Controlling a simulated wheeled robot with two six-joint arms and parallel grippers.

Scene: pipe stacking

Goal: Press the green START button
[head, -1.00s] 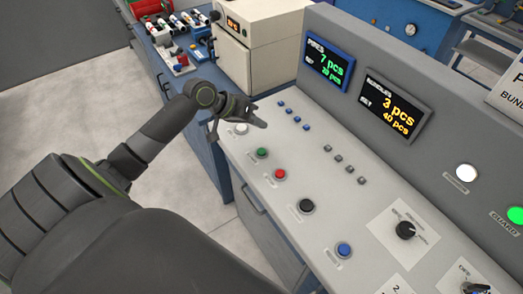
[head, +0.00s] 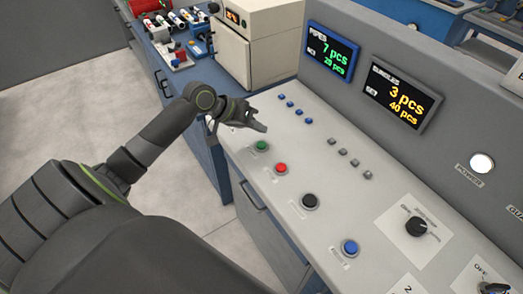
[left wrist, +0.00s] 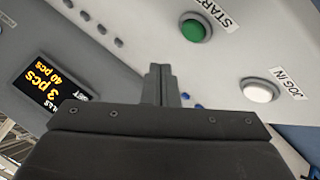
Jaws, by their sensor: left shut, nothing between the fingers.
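The green START button (head: 261,146) sits on the sloped grey panel, first in the row of round buttons in view. It shows large in the left wrist view (left wrist: 194,29), under a START label. My left gripper (head: 262,128) is shut and empty, with its tips just beyond the green button in the head view. In the left wrist view its closed fingers (left wrist: 160,72) point to the left of the button, apart from it in the picture. I cannot tell how high the tips are above the panel. My right gripper is not in view.
A red button (head: 281,168), a black button (head: 310,201) and a blue button (head: 350,247) follow along the panel. A white JOG IN button (left wrist: 259,91) is beside START. Small blue and grey keys lie behind, below the upright display wall (head: 465,125).

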